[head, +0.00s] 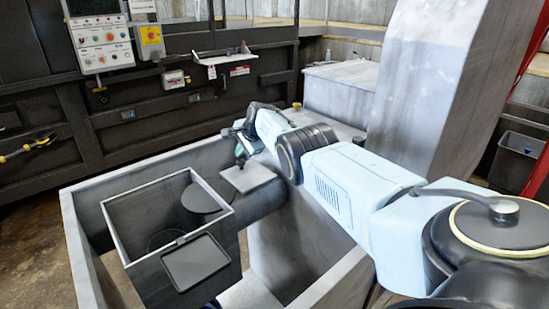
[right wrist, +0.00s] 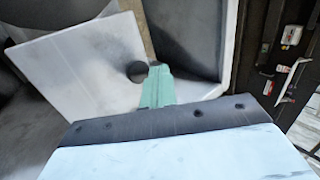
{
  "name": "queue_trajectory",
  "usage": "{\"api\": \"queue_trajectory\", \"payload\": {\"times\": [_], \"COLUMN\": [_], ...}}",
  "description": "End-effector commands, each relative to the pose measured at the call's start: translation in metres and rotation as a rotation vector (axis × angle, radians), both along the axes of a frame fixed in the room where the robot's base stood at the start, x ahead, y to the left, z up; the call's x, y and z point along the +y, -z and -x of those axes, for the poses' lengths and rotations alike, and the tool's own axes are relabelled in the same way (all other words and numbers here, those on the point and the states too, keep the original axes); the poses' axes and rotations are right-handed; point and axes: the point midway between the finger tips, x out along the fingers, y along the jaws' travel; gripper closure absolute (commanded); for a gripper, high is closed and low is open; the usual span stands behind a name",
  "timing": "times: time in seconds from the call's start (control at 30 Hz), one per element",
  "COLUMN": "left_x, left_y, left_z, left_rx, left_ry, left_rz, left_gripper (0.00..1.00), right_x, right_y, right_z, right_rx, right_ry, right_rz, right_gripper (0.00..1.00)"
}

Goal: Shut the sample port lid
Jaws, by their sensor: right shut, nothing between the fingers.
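A pale square plate (head: 247,178), which looks like the sample port lid, lies over the dark round pipe in the head view. A small dark knob (head: 240,161) shows at its far edge. In the right wrist view the plate (right wrist: 85,65) fills the left side, and the dark round knob (right wrist: 137,71) is by its right edge. My right gripper (head: 240,136) is shut and empty just beyond the plate. Its green fingers (right wrist: 157,87) are close to the knob; I cannot tell if they touch. Whether the plate sits fully closed is unclear. My left gripper is out of view.
A grey-walled open frame (head: 82,240) surrounds an open-topped dark box (head: 125,235) in front. A large grey chute (head: 430,80) rises at the right. A dark machine wall with a control panel (head: 102,45) and a small shelf (head: 225,57) stands behind.

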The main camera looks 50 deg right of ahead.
Motion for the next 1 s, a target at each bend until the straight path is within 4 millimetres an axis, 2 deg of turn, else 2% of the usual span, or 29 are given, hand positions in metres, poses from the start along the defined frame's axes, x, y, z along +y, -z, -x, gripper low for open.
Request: {"api": "queue_trajectory", "payload": {"times": [0.2,0.73,0.87,1.0], "left_x": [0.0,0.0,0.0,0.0], "left_y": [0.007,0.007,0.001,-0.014], "left_z": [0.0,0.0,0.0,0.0], "left_rx": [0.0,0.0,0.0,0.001], "left_ry": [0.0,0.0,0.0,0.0], "left_rz": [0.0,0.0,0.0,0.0], "left_gripper": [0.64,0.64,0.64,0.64], "right_x": [-0.001,-0.001,-0.001,0.0], "right_y": [0.006,0.006,0.004,-0.004], "right_z": [0.001,0.001,0.002,0.005], "right_rx": [0.001,0.001,0.002,0.002], "right_ry": [0.0,0.0,0.0,0.0], "right_rz": [0.0,0.0,0.0,0.001], "right_gripper": [1.0,1.0,1.0,1.0]}}
